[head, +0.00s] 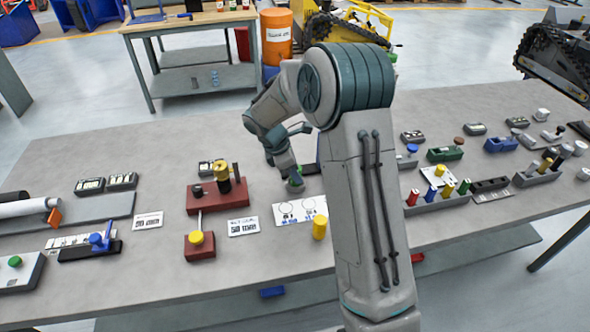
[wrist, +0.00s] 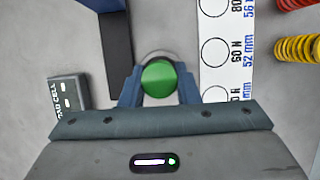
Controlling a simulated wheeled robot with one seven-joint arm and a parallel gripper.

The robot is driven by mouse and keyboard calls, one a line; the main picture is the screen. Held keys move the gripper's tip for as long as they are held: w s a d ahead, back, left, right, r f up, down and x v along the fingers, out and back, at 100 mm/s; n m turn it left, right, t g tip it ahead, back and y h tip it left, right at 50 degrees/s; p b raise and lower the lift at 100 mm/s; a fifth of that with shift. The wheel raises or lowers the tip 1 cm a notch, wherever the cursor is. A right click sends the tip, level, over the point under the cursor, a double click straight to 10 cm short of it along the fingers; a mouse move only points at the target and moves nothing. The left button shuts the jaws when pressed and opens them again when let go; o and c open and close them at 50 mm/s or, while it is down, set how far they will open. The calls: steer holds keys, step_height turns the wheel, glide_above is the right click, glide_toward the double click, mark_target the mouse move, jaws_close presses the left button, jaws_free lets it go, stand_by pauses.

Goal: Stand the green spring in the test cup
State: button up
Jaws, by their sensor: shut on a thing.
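My gripper (wrist: 158,88) is shut on the green spring (wrist: 158,78), whose round green end shows between the two blue fingers in the wrist view. In the head view the green spring (head: 296,179) is a small green patch at my gripper (head: 293,182), above the grey bench behind the printed card. A pale curved rim (wrist: 157,54) shows just beyond the green end in the wrist view.
A white card (wrist: 213,75) with printed circles lies right of my gripper. A dark block (wrist: 116,45) and a load cell box (wrist: 68,93) are left. Yellow (wrist: 298,48) and red springs (wrist: 294,4) stand right. A red fixture (head: 217,195) stands on the bench (head: 270,255).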

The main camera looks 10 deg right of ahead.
steer(key=shift+f, duration=0.1)
stand_by(0.3)
steer(key=o, duration=1.6)
steer(key=shift+c, duration=0.2)
steer(key=shift+r+p, duration=2.8)
steer(key=shift+r, duration=0.7)
